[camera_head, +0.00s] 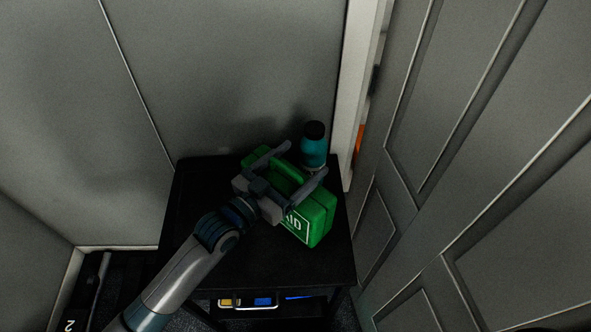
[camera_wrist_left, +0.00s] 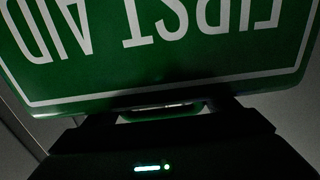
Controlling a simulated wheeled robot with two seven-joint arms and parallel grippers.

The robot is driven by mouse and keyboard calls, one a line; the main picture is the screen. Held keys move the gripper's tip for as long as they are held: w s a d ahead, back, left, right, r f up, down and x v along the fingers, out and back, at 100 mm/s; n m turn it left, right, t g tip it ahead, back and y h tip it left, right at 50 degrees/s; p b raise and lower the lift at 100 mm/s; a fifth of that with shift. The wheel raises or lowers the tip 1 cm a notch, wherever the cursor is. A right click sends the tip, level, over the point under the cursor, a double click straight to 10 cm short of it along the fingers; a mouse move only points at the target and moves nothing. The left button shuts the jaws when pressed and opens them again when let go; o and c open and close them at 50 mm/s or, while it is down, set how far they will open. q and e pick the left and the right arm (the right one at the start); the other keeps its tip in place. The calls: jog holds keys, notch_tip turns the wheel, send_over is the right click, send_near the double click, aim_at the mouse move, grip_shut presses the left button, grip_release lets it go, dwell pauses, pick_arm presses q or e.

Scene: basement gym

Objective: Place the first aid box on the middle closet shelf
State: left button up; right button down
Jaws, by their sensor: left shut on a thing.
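The green first aid box (camera_head: 316,219) is on or just above a black side table (camera_head: 190,200) in the head view; I cannot tell if it touches the top. My left gripper (camera_head: 298,166) reaches over it from the lower left, its fingers shut on the box. In the left wrist view the box (camera_wrist_left: 170,70) fills the upper part, its white FIRST AID lettering upside down, close to the gripper. The closet shelf is not recognisable in these frames. My right gripper is not in view.
A teal bottle with a black cap (camera_head: 314,147) stands just behind the box. A grey panelled door (camera_head: 500,190) is close on the right, and a grey wall (camera_head: 230,80) is behind. Small items (camera_head: 247,301) lie on the table's lower level.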

pick_arm(q)
jog(key=shift+r+b, duration=0.45)
jog(key=shift+r, duration=1.55)
jog(key=s+d+r+b, duration=0.1)
jog(key=s+d+r, duration=0.6)
jog(key=s, duration=0.2)
jog(key=shift+d+b, duration=0.2)
jog(key=shift+b, duration=0.15)
jog(key=shift+a+f, duration=0.1)
jog(key=a+f+n+t+y, duration=0.1)
jog(key=a+y, duration=0.1)
jog(key=a, duration=0.1)
jog(key=w+a+f+n+t+y, duration=0.1)
jog(key=a+n+y, duration=0.1)
jog(key=a, duration=0.1)
jog(key=w+a+f+n+t+y, duration=0.1)
jog(key=a+f+n+t+y, duration=0.1)
jog(key=shift+w+a+f+y, duration=0.1)
jog(key=shift+w+a+y, duration=0.05)
jog(key=shift+a+y, duration=0.2)
jog(key=s+a+f+n+t+y, duration=0.1)
jog(key=s+a+f+n+y, duration=0.1)
jog(key=a+y, duration=0.4)
jog(key=shift+s+a+f+n, duration=0.2)
jog(key=shift+a+f+n, duration=0.25)
jog(key=shift+a+n, duration=0.7)
jog(key=shift+a, duration=0.1)
